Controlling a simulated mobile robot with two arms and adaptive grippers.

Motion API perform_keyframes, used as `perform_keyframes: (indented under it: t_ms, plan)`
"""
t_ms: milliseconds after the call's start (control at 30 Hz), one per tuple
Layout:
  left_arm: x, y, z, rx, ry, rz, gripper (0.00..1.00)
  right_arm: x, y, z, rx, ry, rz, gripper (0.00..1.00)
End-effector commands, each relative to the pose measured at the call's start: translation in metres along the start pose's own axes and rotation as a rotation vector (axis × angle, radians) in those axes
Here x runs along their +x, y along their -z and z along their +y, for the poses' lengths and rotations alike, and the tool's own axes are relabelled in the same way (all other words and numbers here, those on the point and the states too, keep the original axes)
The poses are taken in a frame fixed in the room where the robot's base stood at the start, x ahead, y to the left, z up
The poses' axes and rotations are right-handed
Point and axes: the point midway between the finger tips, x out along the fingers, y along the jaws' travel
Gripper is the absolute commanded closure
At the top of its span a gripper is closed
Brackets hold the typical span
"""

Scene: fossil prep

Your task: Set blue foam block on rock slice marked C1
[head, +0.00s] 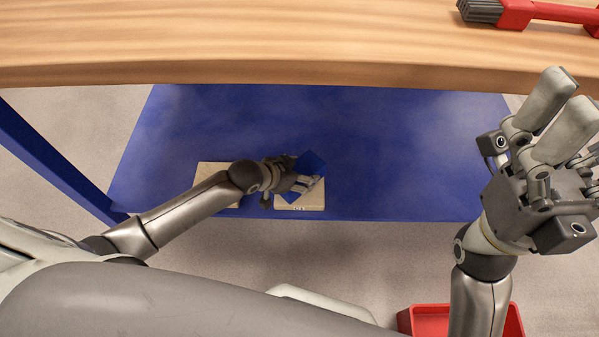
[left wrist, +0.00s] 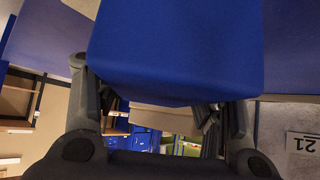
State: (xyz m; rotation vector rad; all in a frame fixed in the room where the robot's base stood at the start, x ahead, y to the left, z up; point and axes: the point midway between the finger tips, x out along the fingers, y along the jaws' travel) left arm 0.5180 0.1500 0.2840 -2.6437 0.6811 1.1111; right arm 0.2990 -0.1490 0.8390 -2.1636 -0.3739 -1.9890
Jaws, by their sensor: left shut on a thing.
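The blue foam block (head: 312,162) is held by my left gripper (head: 303,183), low over the blue shelf. In the left wrist view the block (left wrist: 178,45) fills the upper middle, between the fingers. A pale rock slice (head: 313,202) lies at the shelf's front edge, under the gripper and block; its edge bears small dark marks that I cannot read. Whether the block touches the slice is hidden. A second pale slice (head: 208,172) lies to the left, partly behind my left arm. My right gripper (head: 570,92) is raised at the right, empty, its fingers side by side.
The wooden tabletop (head: 280,45) overhangs the blue shelf (head: 420,150). A red-handled brush (head: 525,14) lies on top at the right. A red bin (head: 430,321) stands on the floor. The shelf right of the gripper is clear.

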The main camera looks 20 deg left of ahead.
Motion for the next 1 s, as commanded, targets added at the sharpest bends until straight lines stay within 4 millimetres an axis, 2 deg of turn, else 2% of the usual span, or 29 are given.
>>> perform_keyframes:
  t_ms: [467, 500, 667, 1000]
  plan:
    - [0.0071, -0.0072, 0.0005, 0.0, -0.001, -0.001, 0.59, -0.0007, -0.0008, -0.0003, 0.0, 0.002, 0.004, 0.17]
    - [0.0066, -0.0065, 0.0004, 0.0, -0.001, 0.0, 0.33, 0.0001, -0.0009, -0.0003, -0.001, 0.002, 0.004, 0.17]
    - [0.0065, -0.0065, 0.0004, 0.0, -0.001, -0.001, 0.13, 0.0005, -0.0009, -0.0003, -0.001, 0.003, 0.004, 0.17]
    - [0.0059, -0.0065, 0.0003, 0.0, 0.0, -0.001, 0.13, 0.003, 0.0012, 0.0, -0.002, 0.005, 0.014, 0.17]
